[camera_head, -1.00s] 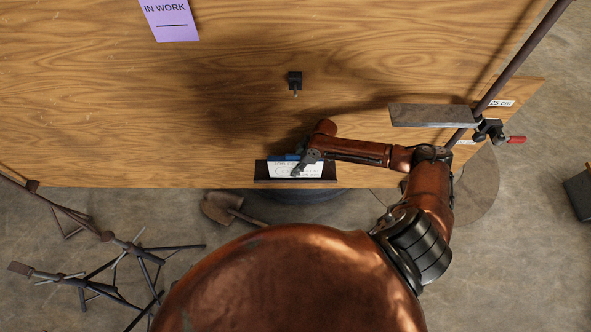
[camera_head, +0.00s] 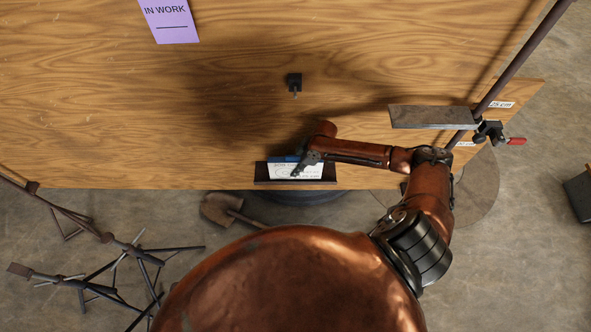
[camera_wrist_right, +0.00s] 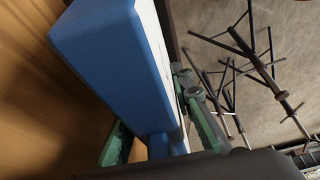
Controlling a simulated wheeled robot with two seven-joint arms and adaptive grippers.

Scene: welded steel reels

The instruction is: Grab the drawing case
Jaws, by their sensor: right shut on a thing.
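The drawing case is a blue slab with a white, printed front (camera_head: 312,171), at the near edge of the wooden table in the head view. A dark strip or holder (camera_head: 261,173) shows around it; I cannot tell whether the two are joined. My right gripper (camera_head: 299,168) is shut on the case. In the right wrist view the blue case (camera_wrist_right: 105,50) stands between the green fingers of the right gripper (camera_wrist_right: 155,130), one on each side. The case's lower end is partly hidden by the gripper. My left gripper is not in view.
A purple "IN WORK" sheet (camera_head: 170,20) and a small black fixture (camera_head: 294,82) are on the table (camera_head: 110,100). A steel plate (camera_head: 432,116) and a red-handled clamp (camera_head: 490,132) are at right. A shovel (camera_head: 220,210) and metal stands (camera_head: 110,260) are on the floor.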

